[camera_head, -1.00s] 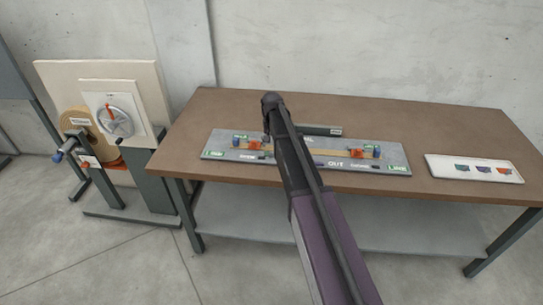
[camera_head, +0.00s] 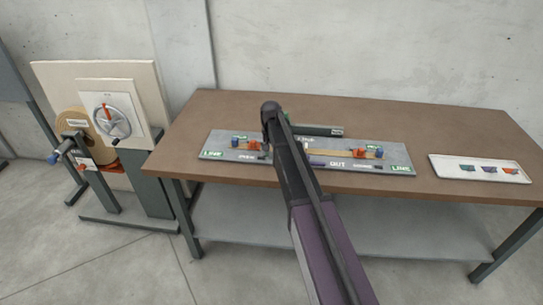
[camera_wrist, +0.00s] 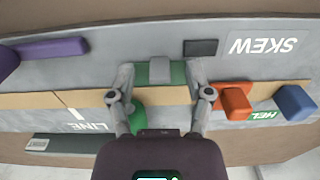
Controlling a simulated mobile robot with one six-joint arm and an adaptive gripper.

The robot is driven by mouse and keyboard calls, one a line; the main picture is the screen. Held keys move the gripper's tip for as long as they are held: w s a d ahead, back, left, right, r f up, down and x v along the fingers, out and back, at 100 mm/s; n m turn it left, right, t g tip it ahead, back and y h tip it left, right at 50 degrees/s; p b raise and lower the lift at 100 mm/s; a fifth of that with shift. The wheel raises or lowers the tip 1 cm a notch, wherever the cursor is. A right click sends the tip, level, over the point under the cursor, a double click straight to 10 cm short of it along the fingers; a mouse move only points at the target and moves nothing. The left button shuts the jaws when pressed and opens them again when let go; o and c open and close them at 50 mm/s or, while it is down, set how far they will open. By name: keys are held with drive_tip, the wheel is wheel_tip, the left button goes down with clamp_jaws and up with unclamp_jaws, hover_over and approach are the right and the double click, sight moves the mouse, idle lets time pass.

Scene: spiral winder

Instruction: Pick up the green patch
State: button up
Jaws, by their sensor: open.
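My gripper (camera_wrist: 160,74) is open in the wrist view, its two fingers on either side of a flat green piece (camera_wrist: 178,73), likely the green patch. A small grey block (camera_wrist: 160,69) sits on or over the green piece between the fingertips. I cannot tell whether the fingers touch it. A second, rounded green thing (camera_wrist: 138,117) lies just below, partly hidden by my gripper. In the head view my arm hides this spot on the grey board (camera_head: 222,139). A teal-green patch (camera_head: 467,168) lies in the white tray (camera_head: 445,165) at right.
A tan strip (camera_wrist: 40,101) runs along the board. An orange block (camera_wrist: 235,101) and a blue block (camera_wrist: 295,103) stand right of my gripper, a purple bar (camera_wrist: 50,49) left. A winder (camera_head: 105,120) stands left.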

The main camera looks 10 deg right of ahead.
drive_tip(key=c, duration=0.9)
drive_tip(key=shift+r, duration=0.2)
wheel_tip(320, 180, up, 4)
drive_tip(key=p, duration=0.3)
drive_tip(key=shift+f+p, duration=0.25)
drive_tip(key=shift+p, duration=0.15)
drive_tip(key=s+d+r+p, duration=0.1)
drive_tip(key=s+d, duration=0.1)
drive_tip(key=s, duration=1.3)
drive_tip(key=shift+s+d, duration=0.25)
drive_tip(key=shift+s, duration=0.15)
drive_tip(key=shift+r, duration=0.1)
